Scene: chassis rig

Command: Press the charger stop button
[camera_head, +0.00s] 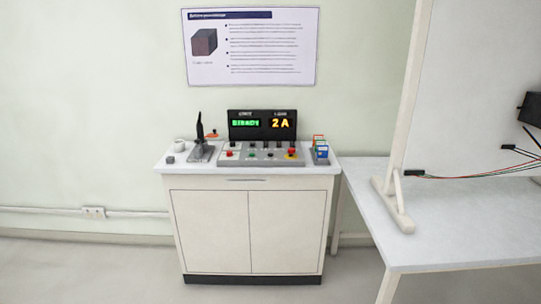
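A grey control panel (262,158) with several small buttons lies on top of a white cabinet (250,178). A red button (291,151) sits at its right end and a smaller red one (229,153) at its left end. The labels are too small to read, so I cannot tell which is the stop button. Neither of my grippers is in view.
A black upright tool on a grey stand (200,150) and a white roll (179,146) stand left of the panel. A small rack (320,152) stands right of it. A white table (450,225) with an upright board (465,90) is at the right. Floor before the cabinet is clear.

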